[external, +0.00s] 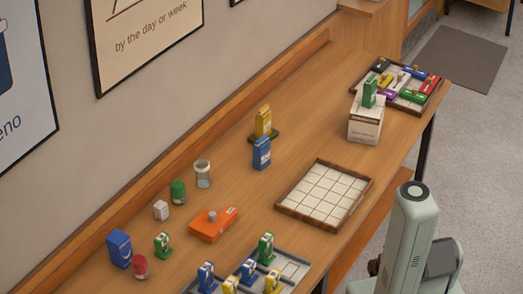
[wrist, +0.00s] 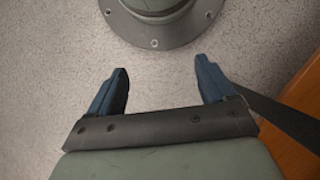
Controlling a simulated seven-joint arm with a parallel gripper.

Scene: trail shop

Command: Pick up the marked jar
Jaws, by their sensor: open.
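I cannot make out a mark that tells which is the marked jar. My gripper (wrist: 162,82) shows in the wrist view with its two blue fingers wide apart and nothing between them. It points at the grey floor, away from the jars. In the external view my arm is at the lower right, and the fingers are not visible there.
The counter (external: 225,128) also holds an orange box (external: 213,224), a white block (external: 161,210), a blue box (external: 119,249), a gridded tray (external: 327,194), a white box (external: 366,119) and a far tray of coloured items (external: 437,90).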

